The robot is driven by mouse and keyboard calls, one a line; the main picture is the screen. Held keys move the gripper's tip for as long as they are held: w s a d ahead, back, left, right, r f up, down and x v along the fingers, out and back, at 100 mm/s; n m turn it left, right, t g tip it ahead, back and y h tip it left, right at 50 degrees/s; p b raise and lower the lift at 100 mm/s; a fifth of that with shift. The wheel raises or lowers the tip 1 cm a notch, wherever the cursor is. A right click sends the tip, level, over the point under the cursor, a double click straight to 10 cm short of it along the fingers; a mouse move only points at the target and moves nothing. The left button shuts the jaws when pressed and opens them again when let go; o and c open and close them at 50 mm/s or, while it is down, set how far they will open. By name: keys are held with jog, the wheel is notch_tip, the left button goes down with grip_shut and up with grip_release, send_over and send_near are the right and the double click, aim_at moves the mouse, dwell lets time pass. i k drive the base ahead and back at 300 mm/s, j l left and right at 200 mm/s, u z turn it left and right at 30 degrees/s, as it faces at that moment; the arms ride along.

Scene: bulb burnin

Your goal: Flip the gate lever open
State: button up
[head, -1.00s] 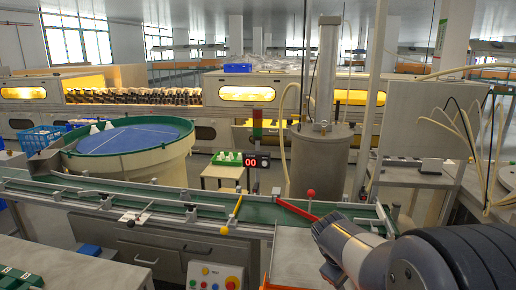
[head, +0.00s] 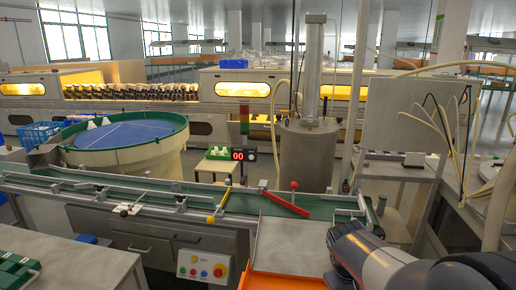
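A red bar (head: 286,204) lies slantwise across the green conveyor (head: 160,197) right of centre. A post with a red ball knob (head: 294,185) stands at the bar. A yellow bar with a yellow end (head: 211,219) slants across the conveyor to its left. I cannot tell for certain which of these is the gate lever. My arm enters from the lower right, with its grey and dark links right of the metal chute. My gripper's fingers do not show, and the arm is well apart from both bars.
A metal chute (head: 290,243) slopes from the conveyor towards an orange surface (head: 285,280). A control panel (head: 203,268) with buttons stands on the conveyor's front. A small red display (head: 238,155) reads 00. Green trays (head: 14,273) lie on a bench at lower left.

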aim_at(211, 220)
jog(key=k, duration=0.1)
jog(key=i+j, duration=0.2)
jog(key=j, duration=0.15)
jog(key=i+j, duration=0.2)
jog(key=j, duration=0.15)
jog(key=i+j, duration=0.2)
jog(key=j, duration=0.15)
jog(key=i+j, duration=0.15)
jog(key=j, duration=0.25)
jog(key=u, duration=0.05)
